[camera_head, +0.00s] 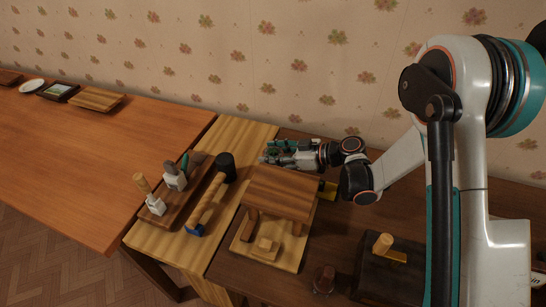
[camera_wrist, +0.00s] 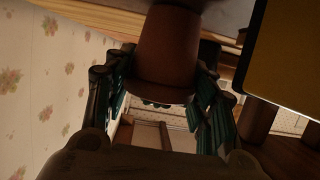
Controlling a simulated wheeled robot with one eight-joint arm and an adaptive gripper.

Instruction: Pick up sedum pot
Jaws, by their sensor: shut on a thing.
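The sedum pot, a reddish-brown tapered pot (camera_wrist: 168,50), shows in the wrist view between the fingers of my gripper (camera_wrist: 164,78). My gripper is shut on it, with a finger on each side. The pot's upper part runs out of the top of that view, so no plant is seen. In the head view my gripper (camera_head: 281,152) is by the wall, just behind the small wooden stand (camera_head: 284,192). The pot cannot be made out there. I cannot tell whether the pot touches a surface.
A mallet (camera_head: 207,200) and a tray of tools (camera_head: 186,205) are to the left. A dark board (camera_head: 375,285) and a small brown item (camera_head: 324,279) are in front. The orange table (camera_head: 90,165) is mostly clear.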

